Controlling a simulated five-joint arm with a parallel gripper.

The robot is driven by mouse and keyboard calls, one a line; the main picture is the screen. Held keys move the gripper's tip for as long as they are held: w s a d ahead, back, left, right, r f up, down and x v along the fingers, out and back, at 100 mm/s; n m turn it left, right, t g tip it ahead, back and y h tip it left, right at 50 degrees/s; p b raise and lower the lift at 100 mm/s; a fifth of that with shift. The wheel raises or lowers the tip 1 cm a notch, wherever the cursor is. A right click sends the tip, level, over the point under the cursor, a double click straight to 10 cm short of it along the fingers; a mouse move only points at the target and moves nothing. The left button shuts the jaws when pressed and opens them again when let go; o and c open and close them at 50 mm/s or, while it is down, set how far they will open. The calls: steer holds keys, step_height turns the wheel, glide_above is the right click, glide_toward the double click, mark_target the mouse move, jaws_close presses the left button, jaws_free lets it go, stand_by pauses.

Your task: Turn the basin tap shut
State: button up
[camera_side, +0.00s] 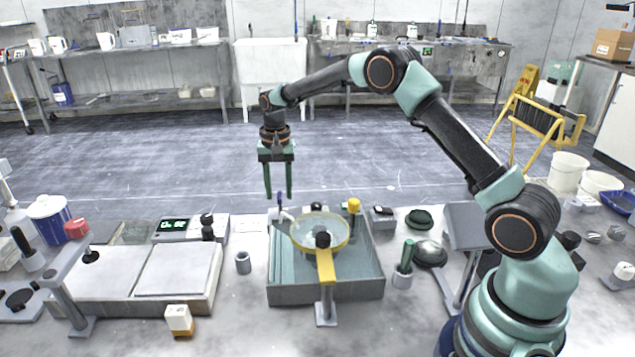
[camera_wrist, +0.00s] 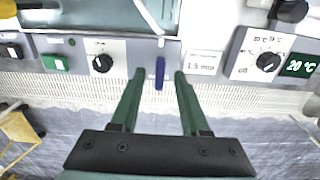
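The basin tap has a blue lever (camera_side: 280,199), which stands at the back left of the grey basin (camera_side: 300,294). A pale curved spout (camera_side: 288,216) reaches over the basin beside it. In the wrist view the blue lever (camera_wrist: 160,76) points toward me, between my fingertips and apart from both. The white spout (camera_wrist: 149,17) shows beyond it. My gripper (camera_side: 278,195) points straight down, with its two green fingers just above or around the lever; the exact height is hard to tell. In the wrist view my gripper (camera_wrist: 159,73) is open and holds nothing.
A round yellow-rimmed platen (camera_side: 343,240) with a yellow arm sits over the basin. A yellow-topped post (camera_side: 354,206) stands at its back right. In the wrist view, a black knob (camera_wrist: 102,62) and a temperature dial (camera_wrist: 268,62) flank the lever. A grey cup (camera_side: 243,262) stands left.

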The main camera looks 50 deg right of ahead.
mark_target(279, 195)
step_height(279, 195, up, 12)
stand_by(0.8)
